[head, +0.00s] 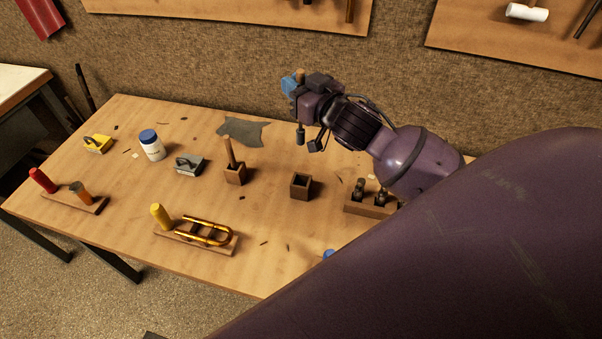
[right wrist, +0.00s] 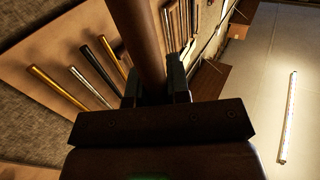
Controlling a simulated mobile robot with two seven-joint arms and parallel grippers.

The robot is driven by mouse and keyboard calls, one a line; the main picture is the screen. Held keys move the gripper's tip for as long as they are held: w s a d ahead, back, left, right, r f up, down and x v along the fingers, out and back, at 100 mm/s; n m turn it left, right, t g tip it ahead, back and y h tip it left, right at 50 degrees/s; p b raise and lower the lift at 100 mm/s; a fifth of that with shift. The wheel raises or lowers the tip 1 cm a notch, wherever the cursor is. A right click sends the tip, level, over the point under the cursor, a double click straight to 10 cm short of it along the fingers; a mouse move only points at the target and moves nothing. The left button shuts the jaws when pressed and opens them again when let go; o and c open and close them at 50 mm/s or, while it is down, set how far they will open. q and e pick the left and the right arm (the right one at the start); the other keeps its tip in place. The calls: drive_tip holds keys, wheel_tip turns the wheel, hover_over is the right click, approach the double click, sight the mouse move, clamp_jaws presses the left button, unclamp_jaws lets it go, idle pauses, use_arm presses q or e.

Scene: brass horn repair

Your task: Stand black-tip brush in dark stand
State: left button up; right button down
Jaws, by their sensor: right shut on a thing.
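My right gripper (head: 297,92) is shut on the black-tip brush and holds it above the back of the workbench. The brush's tan end (head: 300,75) sticks up over the gripper and its dark end (head: 300,134) hangs below; it looks about upright. In the right wrist view, the brush's brown handle (right wrist: 142,45) runs between the two fingers. A small dark square stand (head: 301,187) is on the bench below the gripper, its opening facing up and empty. The brush is clear of it, higher and towards the wall. My left gripper is not in view.
A similar wooden holder (head: 235,175) with an upright stick stands to the left. A rack (head: 370,204) with dark pieces is to the right. A grey cloth (head: 243,130) lies behind. A brass slide (head: 205,232) lies on a board in front. The bench around the dark stand is mostly clear.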

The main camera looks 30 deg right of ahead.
wheel_tip(320, 180, down, 20)
drive_tip(key=b, duration=0.2)
drive_tip(key=shift+b, duration=0.35)
drive_tip(key=shift+w+d+r, duration=0.1)
drive_tip(key=c, duration=1.1)
unclamp_jaws()
